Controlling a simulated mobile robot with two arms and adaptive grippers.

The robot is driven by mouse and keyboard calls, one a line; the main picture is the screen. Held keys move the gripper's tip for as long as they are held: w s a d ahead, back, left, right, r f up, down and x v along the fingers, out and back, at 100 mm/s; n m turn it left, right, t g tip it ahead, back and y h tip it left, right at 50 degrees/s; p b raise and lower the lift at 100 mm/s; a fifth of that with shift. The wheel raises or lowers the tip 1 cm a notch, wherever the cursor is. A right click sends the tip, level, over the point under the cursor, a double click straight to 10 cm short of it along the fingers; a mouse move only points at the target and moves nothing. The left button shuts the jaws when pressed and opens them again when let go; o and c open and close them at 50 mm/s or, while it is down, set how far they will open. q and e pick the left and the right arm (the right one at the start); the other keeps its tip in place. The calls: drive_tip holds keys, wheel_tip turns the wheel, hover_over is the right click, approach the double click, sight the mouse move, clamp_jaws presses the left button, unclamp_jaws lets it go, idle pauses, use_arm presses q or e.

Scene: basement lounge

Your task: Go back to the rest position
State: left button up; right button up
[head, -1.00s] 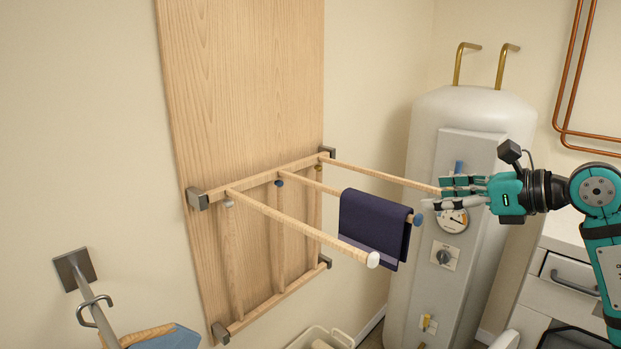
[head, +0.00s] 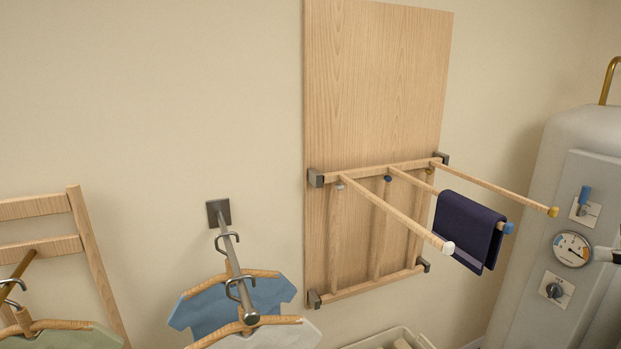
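Neither of my grippers is clearly in the head view. A small pale and dark piece shows at the right edge beside the gauge, and I cannot tell what it is. A wooden drying rack (head: 372,172) is fixed to the wall with three rods sticking out. A dark blue cloth (head: 467,229) hangs over the middle rod, which has a blue tip (head: 509,228). The white-tipped rod (head: 400,218) and the yellow-tipped rod (head: 500,187) are bare.
A grey wall rail (head: 234,262) holds hangers with a blue garment (head: 222,308) and a pale one. A wooden frame (head: 88,262) with a green garment (head: 70,337) stands at left. A boiler (head: 585,140) with a gauge (head: 572,249) is at right. A bin (head: 385,340) sits below.

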drive_tip(key=w+a+m+t+y, duration=0.1)
drive_tip(key=a+m+t+y, duration=0.5)
drive_tip(key=a, duration=0.4)
drive_tip(key=s+d+f+m+g+h, duration=0.1)
drive_tip(key=d+f+m+g+h, duration=0.1)
drive_tip(key=f+m+h, duration=0.95)
drive_tip(key=s+d+f+m+g+h, duration=0.15)
drive_tip(key=f+m+h, duration=0.45)
drive_tip(key=f+m, duration=1.05)
drive_tip(key=s+a+f+m+g+y, duration=0.55)
drive_tip(key=s+a+f+g, duration=0.65)
drive_tip(key=s+a+f, duration=0.6)
wheel_tip(320, 180, down, 25)
drive_tip(key=s+n+g, duration=0.1)
drive_tip(key=s, duration=0.1)
drive_tip(key=s+d+f, duration=0.2)
drive_tip(key=s+f, duration=0.6)
drive_tip(key=s+d+f+g+b, duration=0.1)
drive_tip(key=s+d+f, duration=0.1)
drive_tip(key=s+f, duration=0.6)
drive_tip(key=shift+s+y, duration=0.3)
drive_tip(key=shift+s, duration=0.05)
